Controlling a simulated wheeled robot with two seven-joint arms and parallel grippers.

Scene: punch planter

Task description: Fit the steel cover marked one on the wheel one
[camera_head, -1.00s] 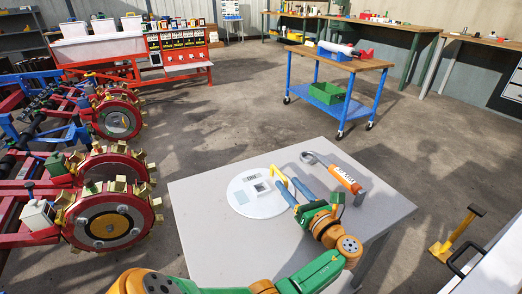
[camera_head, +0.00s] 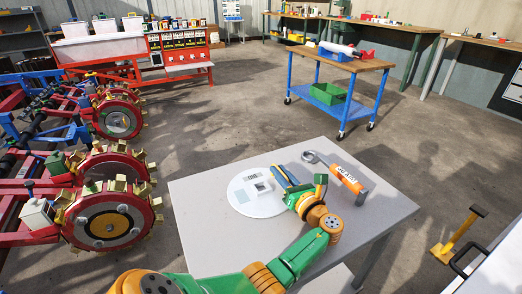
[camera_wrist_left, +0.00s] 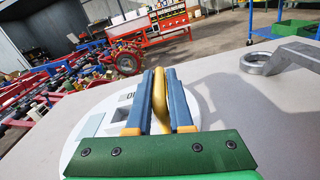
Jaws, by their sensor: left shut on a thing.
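The steel cover (camera_head: 262,207) is a pale round disc lying flat on the grey table, with a raised block and dark lettering on it. In the left wrist view the disc (camera_wrist_left: 204,108) shows around the fingers, its lettering partly hidden. My left gripper (camera_head: 282,175) is over the disc's right side. Its blue fingers (camera_wrist_left: 160,76) are closed around the cover's yellow handle (camera_wrist_left: 158,90). The cover appears still on the table. Red-rimmed wheels with yellow blocks stand at the left: a near one (camera_head: 109,226), a middle one (camera_head: 104,164) and a far one (camera_head: 119,122). I cannot read wheel markings. My right gripper is out of view.
A grey tool with a ring end and orange handle (camera_head: 349,178) lies right of the cover on the table (camera_head: 215,250). A blue trolley (camera_head: 322,95) with a green crate (camera_head: 334,88) stands behind. Open concrete floor lies between table and wheels.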

